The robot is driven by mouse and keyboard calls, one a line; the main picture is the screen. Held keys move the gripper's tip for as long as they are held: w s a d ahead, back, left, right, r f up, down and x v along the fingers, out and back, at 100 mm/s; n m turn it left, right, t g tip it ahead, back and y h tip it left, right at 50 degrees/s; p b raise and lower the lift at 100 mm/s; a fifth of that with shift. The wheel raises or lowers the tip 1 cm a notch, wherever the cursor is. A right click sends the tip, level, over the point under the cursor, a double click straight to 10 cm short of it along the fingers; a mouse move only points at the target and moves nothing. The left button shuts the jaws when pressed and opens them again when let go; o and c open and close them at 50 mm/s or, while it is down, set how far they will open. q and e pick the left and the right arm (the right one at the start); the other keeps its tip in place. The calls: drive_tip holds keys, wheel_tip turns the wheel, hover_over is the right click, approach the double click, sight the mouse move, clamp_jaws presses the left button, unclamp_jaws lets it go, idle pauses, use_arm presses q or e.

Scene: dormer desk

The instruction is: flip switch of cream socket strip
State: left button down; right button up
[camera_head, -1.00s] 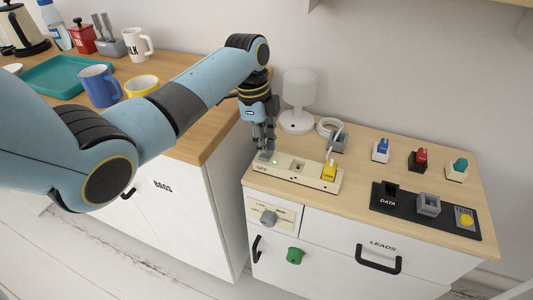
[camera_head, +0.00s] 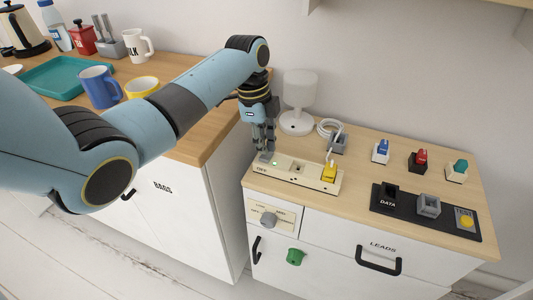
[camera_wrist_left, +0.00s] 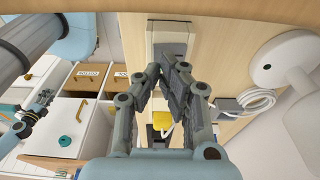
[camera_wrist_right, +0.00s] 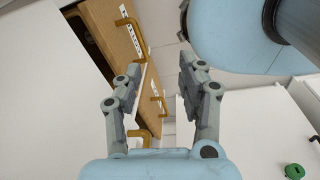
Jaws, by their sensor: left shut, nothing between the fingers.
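The cream socket strip (camera_head: 310,179) lies on the light wood top of the low cabinet. A yellow plug (camera_head: 329,172) sits at its right end, and a small green light (camera_head: 274,163) glows near its left end. The grey switch (camera_head: 265,157) is at the left end, partly hidden by my fingers. My left gripper (camera_head: 264,152) points down over that end, shut and empty; whether the tips touch the switch I cannot tell. In the left wrist view the strip (camera_wrist_left: 172,22) runs beyond the fingertips (camera_wrist_left: 164,72). My right gripper (camera_wrist_right: 155,85) is open and empty, away from the strip.
A white lamp (camera_head: 298,100) and a coiled white cable (camera_head: 329,127) stand behind the strip. Several coloured plugs and a black DATA panel (camera_head: 405,215) are to the right. The taller counter (camera_head: 215,130) is close on the left.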

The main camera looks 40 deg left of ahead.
sight(264, 157)
use_arm(q)
drive_tip(key=shift+f, duration=0.35)
drive_tip(key=shift+f+b, duration=0.65)
drive_tip(key=shift+f, duration=0.15)
idle(0.5)
wheel_tip(264, 157, up, 7)
drive_tip(key=p, duration=0.8)
drive_tip(key=shift+r, duration=0.1)
idle(0.4)
